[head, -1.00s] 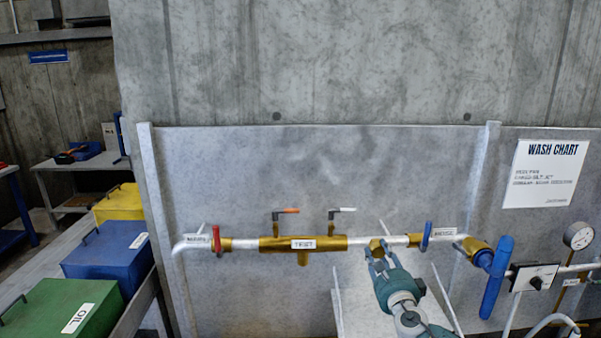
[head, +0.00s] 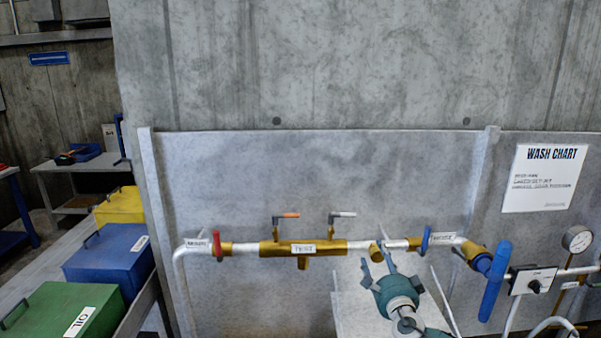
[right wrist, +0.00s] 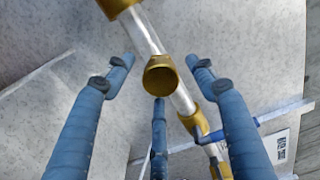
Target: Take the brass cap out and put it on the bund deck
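A short round brass piece (head: 376,252), which looks like the brass cap or its fitting, sits on the pale pipe right of the TRIGET-like labelled brass block. In the right wrist view its round end (right wrist: 160,76) faces me; I cannot tell whether it is a closed cap or an open port. My right gripper (head: 385,268) is open just in front of and below it. In the right wrist view the blue fingers (right wrist: 160,85) are spread around it with gaps and hold nothing. A pale grey surface (head: 352,312) below may be the bund deck. My left gripper is not in view.
The pipe carries a red handle (head: 217,243), a blue handle (head: 425,240) and two small levers above the brass block (head: 280,249). A large blue handle (head: 495,280) and gauge (head: 577,239) stand right. Green (head: 65,318), blue and yellow bins line the left.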

